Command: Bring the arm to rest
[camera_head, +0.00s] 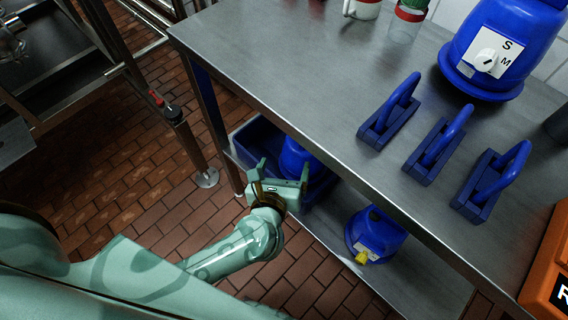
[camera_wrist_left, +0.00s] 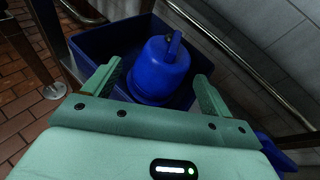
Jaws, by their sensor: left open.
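My left gripper (camera_head: 281,175) is pale green and in the head view it hangs in front of the steel table's lower shelf, below the tabletop edge. Its two fingers stand apart with nothing between them. In the left wrist view the open fingers (camera_wrist_left: 155,85) frame a blue rounded vessel (camera_wrist_left: 162,68) standing in a dark blue bin (camera_wrist_left: 95,45), beyond the fingertips. My left arm (camera_head: 235,250) reaches in from the lower left. My right gripper does not show in either view.
The steel table (camera_head: 290,75) carries several blue handled blocks (camera_head: 388,115) and a blue dispenser (camera_head: 500,45). Another blue vessel (camera_head: 375,235) is on the lower shelf. An orange object (camera_head: 550,265) is at the right edge. Brick floor (camera_head: 150,195) is open at left.

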